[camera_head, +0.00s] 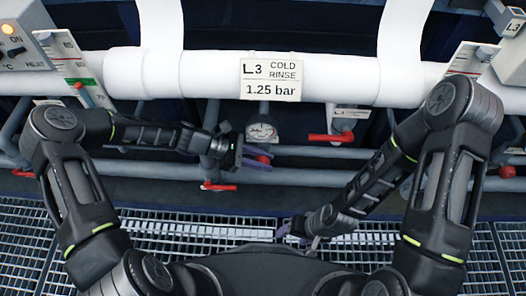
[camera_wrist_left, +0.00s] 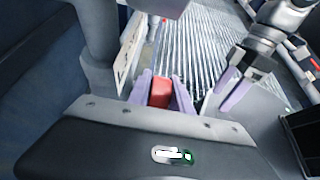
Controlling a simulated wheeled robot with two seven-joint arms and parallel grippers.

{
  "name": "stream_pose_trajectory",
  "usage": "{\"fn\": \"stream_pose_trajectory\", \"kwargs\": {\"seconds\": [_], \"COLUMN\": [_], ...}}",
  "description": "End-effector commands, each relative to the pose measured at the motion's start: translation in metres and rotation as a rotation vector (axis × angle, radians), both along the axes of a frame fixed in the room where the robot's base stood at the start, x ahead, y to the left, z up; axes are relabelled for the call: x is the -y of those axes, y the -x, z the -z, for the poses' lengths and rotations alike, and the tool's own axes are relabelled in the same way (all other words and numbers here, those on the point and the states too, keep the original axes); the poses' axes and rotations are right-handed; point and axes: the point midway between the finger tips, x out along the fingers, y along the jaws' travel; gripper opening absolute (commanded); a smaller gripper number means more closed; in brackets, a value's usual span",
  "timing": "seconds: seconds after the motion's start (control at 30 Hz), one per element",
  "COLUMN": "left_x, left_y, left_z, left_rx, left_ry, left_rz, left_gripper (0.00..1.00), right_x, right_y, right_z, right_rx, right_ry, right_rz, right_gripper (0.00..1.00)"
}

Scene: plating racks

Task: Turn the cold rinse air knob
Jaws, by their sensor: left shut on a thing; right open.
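The cold rinse label (camera_head: 270,78) reads "L3 COLD RINSE 1.25 bar" on the white pipe. Below it hangs a round gauge (camera_head: 262,131). A red knob (camera_head: 263,159) sits just under the gauge. My left gripper (camera_head: 256,160) is at the knob, its purple fingers shut on it. In the left wrist view the red knob (camera_wrist_left: 160,92) shows between the two purple fingers. My right gripper (camera_head: 298,231) is open and empty, low over the grating; it also shows in the left wrist view (camera_wrist_left: 231,92).
Red lever handles sit on the pipes right of the gauge (camera_head: 331,138) and below my left wrist (camera_head: 218,187). A heater box (camera_head: 22,40) with a lit ON lamp is at far left. Metal grating (camera_head: 180,225) covers the floor.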

Motion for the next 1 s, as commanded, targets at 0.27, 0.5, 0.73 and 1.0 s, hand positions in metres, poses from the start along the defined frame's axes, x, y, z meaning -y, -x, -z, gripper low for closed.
{"fn": "stream_pose_trajectory", "kwargs": {"seconds": [0.27,0.5,0.73,1.0], "left_x": [0.001,0.001,0.001,0.001], "left_y": [-0.001,-0.001,-0.001,0.0], "left_z": [-0.002,0.001,0.001,0.001], "left_rx": [0.002,0.0,0.0,0.0], "left_ry": [-0.119,-0.139,-0.138,-0.137], "left_rz": [0.0,-0.002,-0.002,-0.001], "left_gripper": [0.0,0.0,0.0,0.35], "right_x": [0.001,0.001,0.001,0.001], "right_y": [-0.001,-0.001,-0.001,-0.001], "right_z": [-0.023,-0.024,-0.024,-0.024], "right_rx": [0.001,0.002,0.002,0.002], "right_ry": [0.001,0.001,0.001,0.001], "right_rz": [-0.001,0.0,0.0,0.0], "right_gripper": [0.63,0.63,0.63,0.63]}}
